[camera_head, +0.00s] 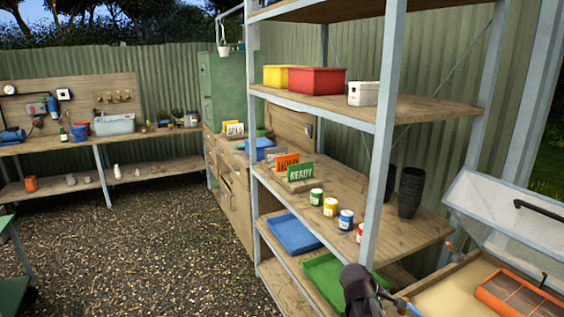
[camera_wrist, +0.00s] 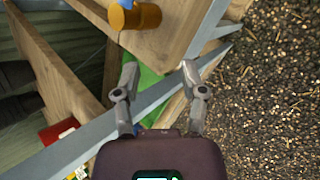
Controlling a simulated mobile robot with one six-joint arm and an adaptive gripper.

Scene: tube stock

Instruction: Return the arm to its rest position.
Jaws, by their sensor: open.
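My gripper (camera_wrist: 159,78) shows in the wrist view with its two fingers spread apart and nothing between them. Behind the fingers are a grey shelf post, a strip of green tray and the gravel floor. In the head view a dark part of my arm (camera_head: 358,290) shows at the bottom, in front of the shelf rack's lower right. The gripper fingers cannot be made out in that view.
A wooden shelf rack (camera_head: 430,112) with grey posts stands close by. Its middle shelf holds several small jars (camera_head: 346,219), black pots (camera_head: 410,192) and a READY sign (camera_head: 300,171). A green tray (camera_head: 328,272) lies below. Open gravel (camera_head: 150,250) lies left.

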